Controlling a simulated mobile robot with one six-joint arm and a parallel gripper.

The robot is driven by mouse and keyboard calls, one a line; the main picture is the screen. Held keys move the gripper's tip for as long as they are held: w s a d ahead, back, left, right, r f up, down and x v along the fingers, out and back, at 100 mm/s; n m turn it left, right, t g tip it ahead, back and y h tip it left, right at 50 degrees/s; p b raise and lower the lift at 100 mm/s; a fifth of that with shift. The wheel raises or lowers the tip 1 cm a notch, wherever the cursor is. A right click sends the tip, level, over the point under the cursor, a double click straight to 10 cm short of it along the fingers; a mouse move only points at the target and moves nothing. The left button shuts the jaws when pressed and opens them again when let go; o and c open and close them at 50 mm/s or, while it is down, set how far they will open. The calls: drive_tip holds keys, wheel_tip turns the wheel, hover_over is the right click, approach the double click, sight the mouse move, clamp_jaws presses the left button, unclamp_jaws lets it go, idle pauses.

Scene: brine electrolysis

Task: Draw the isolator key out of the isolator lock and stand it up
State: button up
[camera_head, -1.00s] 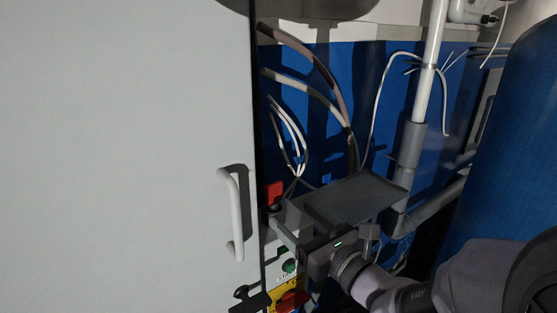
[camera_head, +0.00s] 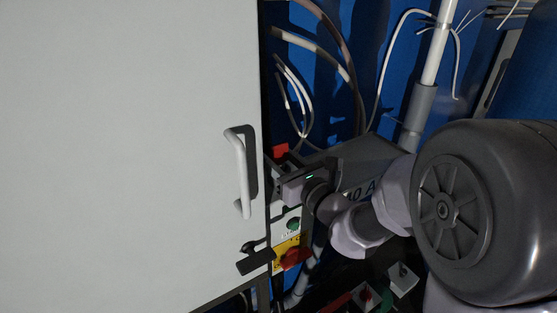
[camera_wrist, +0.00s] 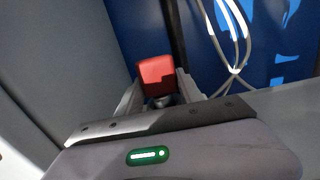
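The isolator key shows as a red block (camera_wrist: 156,77) in the wrist view, upright above a grey collar. Its red top (camera_head: 281,151) also shows in the head view, beside the cabinet door's edge. The isolator lock is mostly hidden behind my gripper. My gripper (camera_wrist: 160,82) has one finger on each side of the red block, with the block between the fingertips. The fingers stand apart, and I see no clear contact with the block. In the head view my gripper (camera_head: 281,170) is just below the red top.
A pale cabinet door (camera_head: 120,150) with a white handle (camera_head: 240,172) fills the left. Below my gripper are a green button (camera_head: 293,224), a red rotary switch (camera_head: 292,258) on yellow and a black handle (camera_head: 255,262). Cables (camera_head: 300,95) hang behind. A grey plate (camera_head: 372,158) lies right.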

sight(279, 144)
clamp_jaws()
drive_tip(key=shift+r, duration=0.15)
drive_tip(key=shift+r+p, duration=2.95)
drive_tip(key=shift+r, duration=0.4)
